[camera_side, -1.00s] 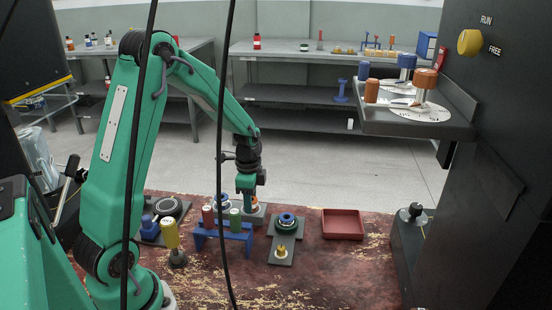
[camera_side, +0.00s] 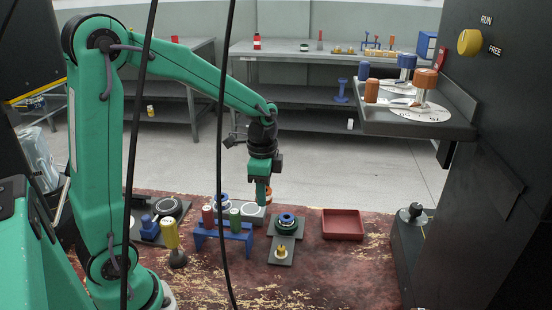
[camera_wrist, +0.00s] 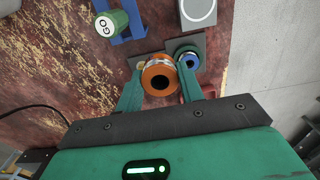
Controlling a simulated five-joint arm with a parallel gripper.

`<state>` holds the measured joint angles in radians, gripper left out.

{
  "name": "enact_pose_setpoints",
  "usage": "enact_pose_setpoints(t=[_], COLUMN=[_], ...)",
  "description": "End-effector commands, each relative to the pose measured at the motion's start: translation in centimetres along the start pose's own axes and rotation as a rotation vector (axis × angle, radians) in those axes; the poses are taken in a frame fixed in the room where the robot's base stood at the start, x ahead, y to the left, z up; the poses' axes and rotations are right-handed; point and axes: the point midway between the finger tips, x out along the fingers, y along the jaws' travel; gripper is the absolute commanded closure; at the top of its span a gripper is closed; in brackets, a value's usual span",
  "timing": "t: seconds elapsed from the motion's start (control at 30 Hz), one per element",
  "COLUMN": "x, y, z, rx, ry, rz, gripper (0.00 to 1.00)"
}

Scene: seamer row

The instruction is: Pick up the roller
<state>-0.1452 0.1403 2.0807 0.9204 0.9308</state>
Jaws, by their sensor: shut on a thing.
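The roller (camera_wrist: 159,78) is an orange cylinder with a dark hole in its end, seen nearly end-on in the wrist view. My gripper (camera_wrist: 162,86) is shut on it, with one green finger on each side. In the side view my gripper (camera_side: 263,193) hangs pointing down above the bench. Only an orange edge of the roller (camera_side: 269,193) shows there beside the fingers. A bare white disc (camera_side: 252,211) on a grey plate lies just below and left of the gripper. The roller's far end is hidden.
A blue rack (camera_side: 224,236) holds a red and a green cylinder. A green and blue ringed part (camera_side: 286,223) sits on a grey plate. A yellow-topped post (camera_side: 171,236) stands left. A red tray (camera_side: 343,224) is right, before the dark machine (camera_side: 480,220).

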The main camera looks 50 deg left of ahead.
Motion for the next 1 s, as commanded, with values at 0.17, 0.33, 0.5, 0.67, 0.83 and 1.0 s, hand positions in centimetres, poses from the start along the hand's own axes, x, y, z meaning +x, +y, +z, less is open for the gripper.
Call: enact_pose_setpoints(t=[0.17,0.33,0.5,0.67,0.83,1.0], x=[-1.0,-1.3,-1.3,-1.3,-1.3,-1.3], y=[1.3,1.8,1.8,1.8,1.8,1.6], z=[-1.0,-1.3,-1.3,-1.3,-1.3,-1.5], rx=[0.002,0.0,-0.001,0.0,0.0,-0.001], ry=[0.001,0.0,0.0,0.0,0.001,0.001], rz=[-0.002,-0.001,0.0,-0.001,-0.001,-0.001], gripper=[0.93,0.93,0.93,0.93,0.93,0.93])
